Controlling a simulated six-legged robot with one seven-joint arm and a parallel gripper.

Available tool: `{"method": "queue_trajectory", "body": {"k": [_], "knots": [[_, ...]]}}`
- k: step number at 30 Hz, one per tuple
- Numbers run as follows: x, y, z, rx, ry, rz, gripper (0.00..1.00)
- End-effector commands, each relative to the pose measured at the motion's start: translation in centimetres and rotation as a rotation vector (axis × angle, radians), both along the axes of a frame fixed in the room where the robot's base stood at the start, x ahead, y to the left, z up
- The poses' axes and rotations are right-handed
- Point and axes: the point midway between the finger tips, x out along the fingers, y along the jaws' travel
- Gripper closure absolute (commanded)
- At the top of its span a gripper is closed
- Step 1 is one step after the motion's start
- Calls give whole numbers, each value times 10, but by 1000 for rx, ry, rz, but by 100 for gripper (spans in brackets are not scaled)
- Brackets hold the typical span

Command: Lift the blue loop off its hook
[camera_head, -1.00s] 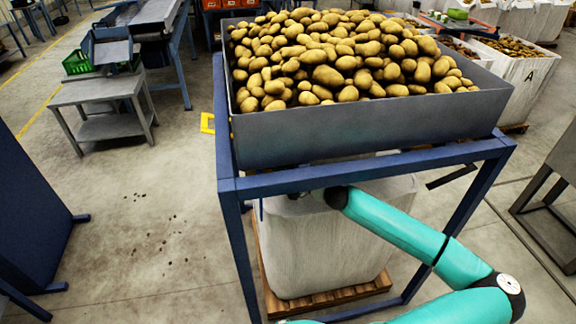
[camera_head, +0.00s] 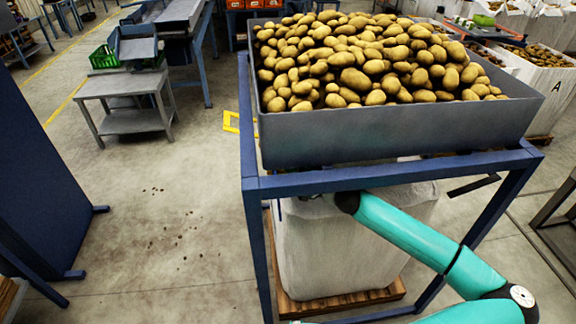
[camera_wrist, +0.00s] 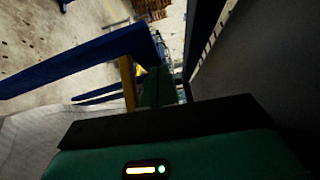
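A thin dark blue strip (camera_head: 280,210) hangs below the hopper frame's near left corner, by the top of the white bulk bag (camera_head: 330,250); it may be the blue loop. No hook can be made out there. My arm reaches under the front beam, and its dark end stops at the bag's top; my gripper is hidden in the head view. In the wrist view, dark green finger-like parts of my gripper (camera_wrist: 158,86) point away from the camera. A yellow upright piece (camera_wrist: 128,82) stands left of them. The gap between the fingers is too dark to judge.
The blue frame (camera_head: 390,176) carries a grey hopper (camera_head: 400,130) heaped with potatoes, close above my arm. The bag stands on a wooden pallet (camera_head: 340,303). A dark blue panel (camera_head: 40,150) stands at left. The floor between is open, with small scattered clods.

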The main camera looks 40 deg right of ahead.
Motion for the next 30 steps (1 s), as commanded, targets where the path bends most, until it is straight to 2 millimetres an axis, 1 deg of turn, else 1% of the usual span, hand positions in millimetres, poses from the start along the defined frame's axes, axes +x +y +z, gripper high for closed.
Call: {"method": "queue_trajectory", "body": {"k": [8, 14, 21, 30], "knots": [[10, 16, 2, 1, -2, 5, 100], [21, 32, 1, -1, 0, 5, 100], [33, 49, -3, -63, 44, 4, 100], [39, 58, -5, -106, 73, 2, 100]]}}
